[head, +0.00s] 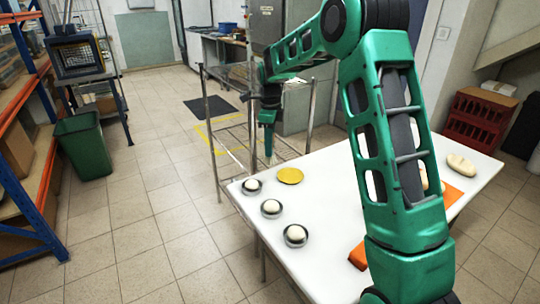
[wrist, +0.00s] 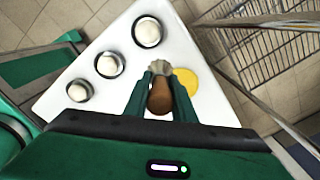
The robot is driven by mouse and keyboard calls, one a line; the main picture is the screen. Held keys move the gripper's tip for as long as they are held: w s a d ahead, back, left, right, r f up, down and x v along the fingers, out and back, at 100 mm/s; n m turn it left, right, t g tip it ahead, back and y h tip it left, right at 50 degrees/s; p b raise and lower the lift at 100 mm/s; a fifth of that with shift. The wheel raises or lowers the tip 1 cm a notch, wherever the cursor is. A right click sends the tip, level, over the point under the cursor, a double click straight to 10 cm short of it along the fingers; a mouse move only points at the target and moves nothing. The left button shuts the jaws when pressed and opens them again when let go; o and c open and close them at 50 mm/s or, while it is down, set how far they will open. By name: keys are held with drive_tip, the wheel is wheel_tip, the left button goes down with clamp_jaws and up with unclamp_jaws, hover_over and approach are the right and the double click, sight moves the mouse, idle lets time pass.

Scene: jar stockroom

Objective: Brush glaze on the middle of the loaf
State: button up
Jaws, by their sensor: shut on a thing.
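My gripper (wrist: 160,76) is shut on a brush (wrist: 160,98) with a brown handle and pale bristles. In the head view my gripper (head: 267,120) points down over the far left corner of the table, with the brush tip (head: 268,160) just left of the yellow round (head: 290,175). The yellow round, perhaps the glaze, also shows in the wrist view (wrist: 188,80), partly behind my right finger. A pale loaf (head: 461,164) lies at the table's right end. Another pale piece (head: 424,180) is mostly hidden behind my arm, by an orange board (head: 452,194).
Three dark round tins with white balls, the nearest one (head: 295,236), stand along the white table's (head: 320,196) left edge. A metal rack (head: 235,125) stands behind the table. Red crates (head: 478,118) are at the back right. A green bin (head: 84,143) stands on the left floor.

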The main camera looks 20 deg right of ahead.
drive_tip(key=w+d+f, duration=0.2)
drive_tip(key=d+f, duration=0.2)
drive_tip(key=d, duration=0.5)
drive_tip(key=shift+d+f, duration=0.2)
drive_tip(key=shift+f, duration=1.25)
drive_tip(key=shift+d+f, duration=0.2)
drive_tip(key=shift+f, duration=1.25)
drive_tip(key=shift+f, duration=0.5)
drive_tip(key=shift+r, duration=0.1)
wheel_tip(320, 180, up, 7)
idle(0.5)
idle(0.6)
